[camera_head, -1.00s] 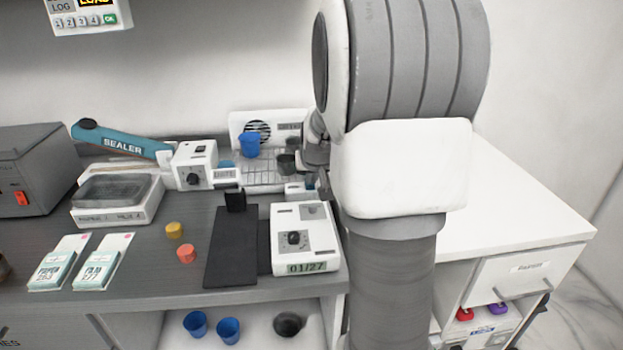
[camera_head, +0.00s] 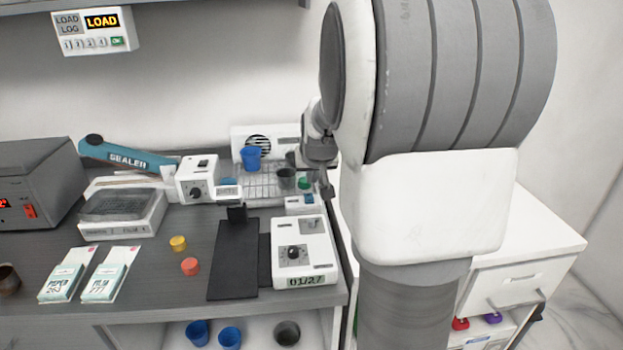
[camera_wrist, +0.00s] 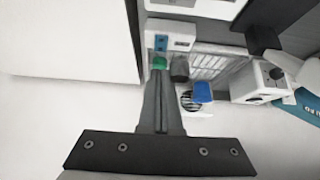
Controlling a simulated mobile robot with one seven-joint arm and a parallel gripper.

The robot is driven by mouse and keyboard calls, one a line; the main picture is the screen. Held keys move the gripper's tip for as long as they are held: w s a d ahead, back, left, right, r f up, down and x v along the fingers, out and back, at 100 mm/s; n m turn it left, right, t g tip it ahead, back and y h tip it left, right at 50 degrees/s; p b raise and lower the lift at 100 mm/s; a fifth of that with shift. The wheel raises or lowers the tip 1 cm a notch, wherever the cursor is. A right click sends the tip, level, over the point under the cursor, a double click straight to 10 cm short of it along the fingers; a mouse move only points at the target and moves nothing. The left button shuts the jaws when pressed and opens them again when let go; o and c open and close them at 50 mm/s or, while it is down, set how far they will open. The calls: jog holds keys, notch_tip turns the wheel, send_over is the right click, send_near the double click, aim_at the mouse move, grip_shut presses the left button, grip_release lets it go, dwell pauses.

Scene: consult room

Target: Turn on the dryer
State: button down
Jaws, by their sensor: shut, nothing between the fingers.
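The dryer is a white unit (camera_head: 238,137) with a round fan grille and a wire rack (camera_head: 262,192) in front, at the back of the counter. A small white box (camera_head: 296,209) with a blue patch stands at the rack's front right; it also shows in the wrist view (camera_wrist: 178,27). A blue cup (camera_head: 250,160) and a dark cup (camera_head: 286,179) are at the rack. A small green round thing (camera_head: 304,183) is beside the dark cup. My gripper (camera_wrist: 159,75) is shut and empty, its tips near the green thing (camera_wrist: 159,62); contact cannot be told.
A white dial box (camera_head: 197,179) and teal sealer (camera_head: 128,157) stand left. My arm hides part of the right side.

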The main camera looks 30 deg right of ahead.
jog(key=s+a+r, duration=0.2)
jog(key=s+r, duration=0.1)
jog(key=s, duration=0.1)
jog(key=shift+s+r, duration=0.25)
jog(key=shift+r, duration=0.15)
